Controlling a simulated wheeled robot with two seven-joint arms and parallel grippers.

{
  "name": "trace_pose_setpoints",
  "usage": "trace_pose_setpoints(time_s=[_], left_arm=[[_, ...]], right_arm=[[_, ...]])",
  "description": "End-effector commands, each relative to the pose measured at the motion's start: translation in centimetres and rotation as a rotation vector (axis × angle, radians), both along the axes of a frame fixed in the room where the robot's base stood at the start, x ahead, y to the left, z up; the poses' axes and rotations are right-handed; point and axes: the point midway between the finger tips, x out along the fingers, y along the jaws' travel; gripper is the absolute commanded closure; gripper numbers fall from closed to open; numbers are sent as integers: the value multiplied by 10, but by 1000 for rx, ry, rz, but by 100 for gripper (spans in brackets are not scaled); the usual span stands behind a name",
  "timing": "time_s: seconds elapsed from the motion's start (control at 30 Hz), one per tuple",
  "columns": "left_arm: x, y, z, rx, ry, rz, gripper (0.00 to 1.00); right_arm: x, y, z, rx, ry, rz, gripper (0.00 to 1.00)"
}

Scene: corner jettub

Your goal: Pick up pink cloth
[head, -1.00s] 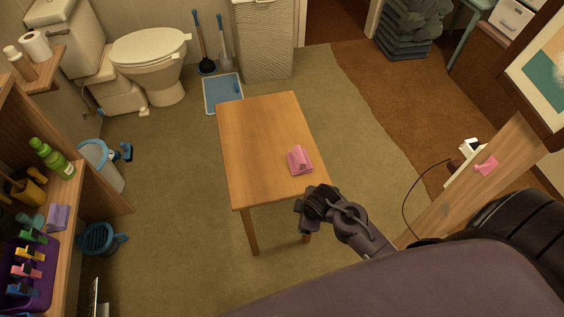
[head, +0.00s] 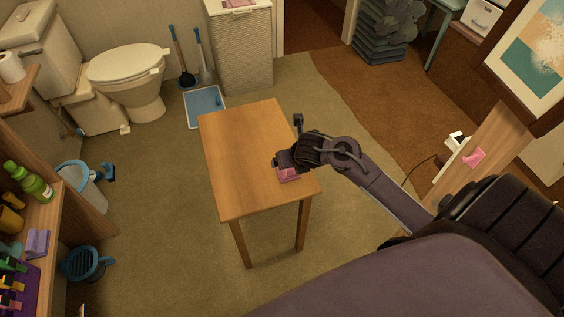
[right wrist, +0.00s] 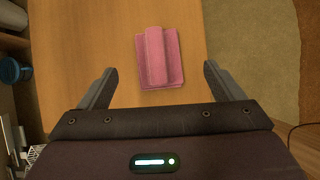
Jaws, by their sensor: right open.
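A folded pink cloth (head: 288,174) lies on the small wooden table (head: 238,150), near its right edge. In the head view my right gripper (head: 287,141) is above the cloth and hides part of it. In the right wrist view the whole cloth (right wrist: 160,57) shows on the table top, ahead of my right gripper (right wrist: 158,86) and centred between its spread fingers. The right gripper is open and empty, apart from the cloth. My left gripper is not in view.
A toilet (head: 127,78) and a wicker hamper (head: 240,50) stand beyond the table. A blue tray (head: 206,107) lies on the floor near the table's far end. Wooden shelves with bottles (head: 30,182) stand at the left. Another pink item (head: 474,158) is at the right. The left tabletop is clear.

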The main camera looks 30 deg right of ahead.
Motion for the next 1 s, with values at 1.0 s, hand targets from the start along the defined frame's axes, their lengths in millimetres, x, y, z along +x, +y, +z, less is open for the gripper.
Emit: trace_pose_setpoints(time_s=[1.0], left_arm=[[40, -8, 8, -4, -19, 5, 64]], right_arm=[[45, -7, -63, -25, 2, 34, 22]])
